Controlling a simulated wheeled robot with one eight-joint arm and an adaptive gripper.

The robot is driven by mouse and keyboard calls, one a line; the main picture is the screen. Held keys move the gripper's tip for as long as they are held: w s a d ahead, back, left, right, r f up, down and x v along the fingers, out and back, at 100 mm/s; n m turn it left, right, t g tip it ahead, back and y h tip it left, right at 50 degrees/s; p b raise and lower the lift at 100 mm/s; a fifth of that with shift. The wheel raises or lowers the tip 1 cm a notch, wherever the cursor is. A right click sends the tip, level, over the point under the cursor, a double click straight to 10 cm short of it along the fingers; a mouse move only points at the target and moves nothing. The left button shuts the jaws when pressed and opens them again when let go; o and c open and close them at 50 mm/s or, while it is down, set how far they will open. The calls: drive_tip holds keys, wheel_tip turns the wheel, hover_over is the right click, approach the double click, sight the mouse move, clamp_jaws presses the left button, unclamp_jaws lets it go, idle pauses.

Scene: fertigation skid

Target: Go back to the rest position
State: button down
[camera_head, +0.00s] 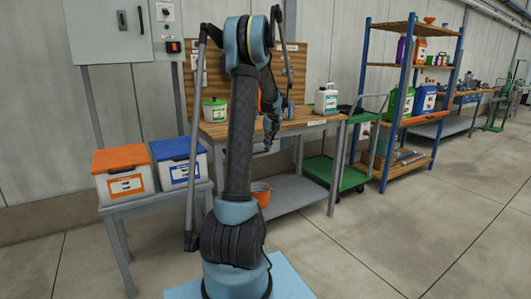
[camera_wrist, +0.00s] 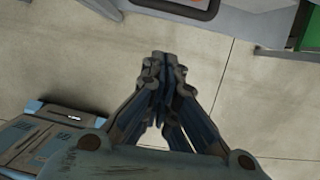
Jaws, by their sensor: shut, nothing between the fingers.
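My gripper (camera_wrist: 158,62) is shut with nothing between its fingertips, which meet over bare concrete floor in the wrist view. In the head view my arm stands upright in the middle, folded over at the top. My gripper (camera_head: 268,145) hangs downward there, in front of the workbench's front edge. It is small in that view and partly hidden by my arm.
A wooden workbench (camera_head: 313,119) stands behind my arm, with a white jug (camera_head: 326,99) and a white tub with green lid (camera_head: 214,111). Orange-lidded (camera_head: 124,174) and blue-lidded (camera_head: 180,163) boxes stand left. A green cart (camera_head: 335,172) and blue shelf rack (camera_head: 399,97) stand right. Right-hand floor is clear.

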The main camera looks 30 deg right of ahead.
drive_tip(key=s+a+r+n, duration=0.4)
drive_tip(key=a, duration=0.3)
drive_tip(key=s+a+r+n, duration=0.4)
drive_tip(key=a, duration=0.4)
drive_tip(key=s+a+n, duration=0.9)
drive_tip(key=s+a, duration=0.2)
drive_tip(key=a, duration=0.2)
drive_tip(key=s+a+f+n, duration=0.6)
drive_tip(key=s+n, duration=0.3)
drive_tip(key=s, duration=0.2)
drive_tip(key=s+a+f+n+g, duration=0.1)
drive_tip(key=s+a+f+n, duration=0.5)
drive_tip(key=s, duration=0.5)
drive_tip(key=f+n, duration=0.2)
drive_tip(key=n, duration=0.1)
drive_tip(key=shift+s+a, duration=0.2)
drive_tip(key=shift+s, duration=0.05)
